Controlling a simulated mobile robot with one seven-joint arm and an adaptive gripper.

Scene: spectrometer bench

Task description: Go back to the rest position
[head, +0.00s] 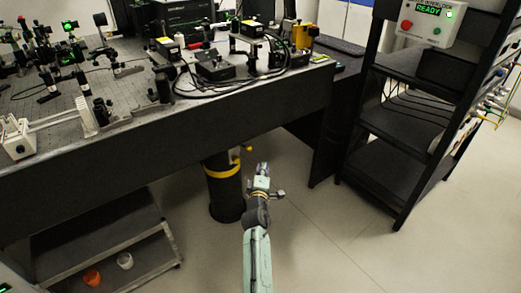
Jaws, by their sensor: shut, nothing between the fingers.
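My arm reaches up from the bottom middle of the head view, pale green with dark joints. My gripper (262,169) is at its far end, small in the picture, shut and empty. It is out over the floor in front of the optical bench (255,118), below the level of the bench top in the picture. A dark bench leg with a yellow band (222,172) stands just left of and behind it. I cannot tell the exact gap between them.
Optics and cables crowd the bench top. The floor (330,240) at lower right is clear.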

